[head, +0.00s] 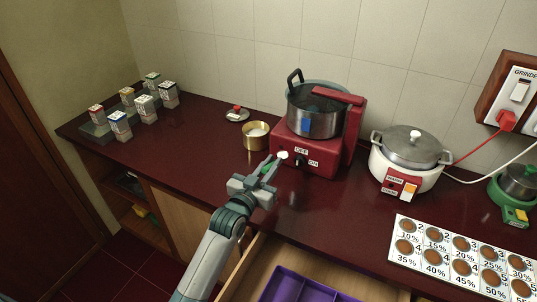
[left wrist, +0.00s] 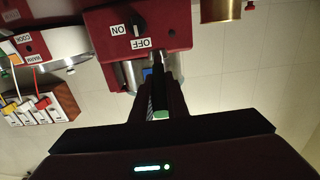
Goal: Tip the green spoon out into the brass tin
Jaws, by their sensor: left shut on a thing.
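My left gripper (head: 270,167) is shut on the green spoon (head: 266,169), which shows as a green strip between the fingers. A small white patch shows by the fingertips, in front of the red grinder; I cannot tell whether it is the spoon's load. In the left wrist view the fingers (left wrist: 164,98) close around the green piece (left wrist: 162,115); the spoon's far end is hidden. The brass tin (head: 256,143) stands upright on the counter, just behind and left of the gripper, with pale contents. It also shows in the left wrist view (left wrist: 220,10). My right gripper is not in view.
The red grinder (head: 290,146) with its steel jar stands close behind the gripper. A white cooker (head: 405,165) is to the right. A small dish (head: 237,115) lies behind the tin. Spice boxes (head: 119,125) stand at left. An open drawer holds a purple tray (head: 290,287).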

